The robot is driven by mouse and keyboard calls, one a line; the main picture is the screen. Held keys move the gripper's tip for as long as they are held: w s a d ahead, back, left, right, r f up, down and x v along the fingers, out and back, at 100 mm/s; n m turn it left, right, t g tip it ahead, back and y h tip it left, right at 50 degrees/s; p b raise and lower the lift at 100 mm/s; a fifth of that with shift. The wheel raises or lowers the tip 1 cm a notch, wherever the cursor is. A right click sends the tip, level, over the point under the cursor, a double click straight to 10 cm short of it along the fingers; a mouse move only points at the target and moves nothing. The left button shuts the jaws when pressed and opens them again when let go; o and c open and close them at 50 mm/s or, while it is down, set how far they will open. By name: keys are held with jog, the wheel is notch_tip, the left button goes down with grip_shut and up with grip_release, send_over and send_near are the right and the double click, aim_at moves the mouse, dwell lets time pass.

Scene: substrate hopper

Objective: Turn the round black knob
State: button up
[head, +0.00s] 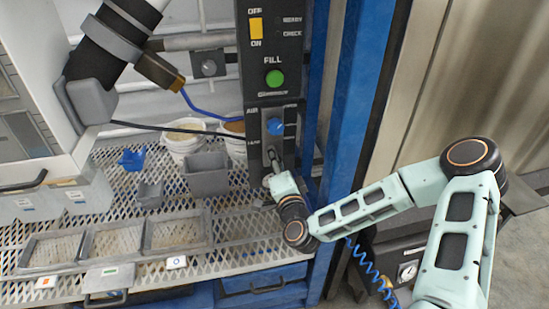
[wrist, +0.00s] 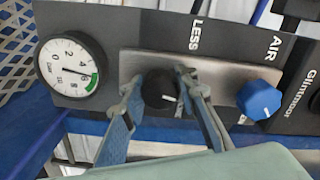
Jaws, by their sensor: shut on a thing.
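The round black knob (wrist: 159,90) sits on a grey metal plate in the wrist view, with a white mark on its face. My gripper (wrist: 155,90) has one finger on each side of the knob and is shut on it. In the head view my gripper (head: 273,162) reaches the lower part of the black control panel (head: 255,80), below the blue knob. The arm hides the black knob there.
The blue AIR knob (wrist: 259,99) is just right of the black knob in the wrist view. A round pressure gauge (wrist: 72,65) with a green band is to the left. In the head view a blue post (head: 350,110) stands right of the panel. Grey bins (head: 207,173) stand on the mesh shelf.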

jog(key=shift+m, duration=1.6)
jog(key=o, duration=1.2)
jog(key=shift+s, duration=0.1)
jog(key=v, duration=0.7)
jog(key=shift+s+d, duration=0.1)
jog(key=shift+s, duration=0.1)
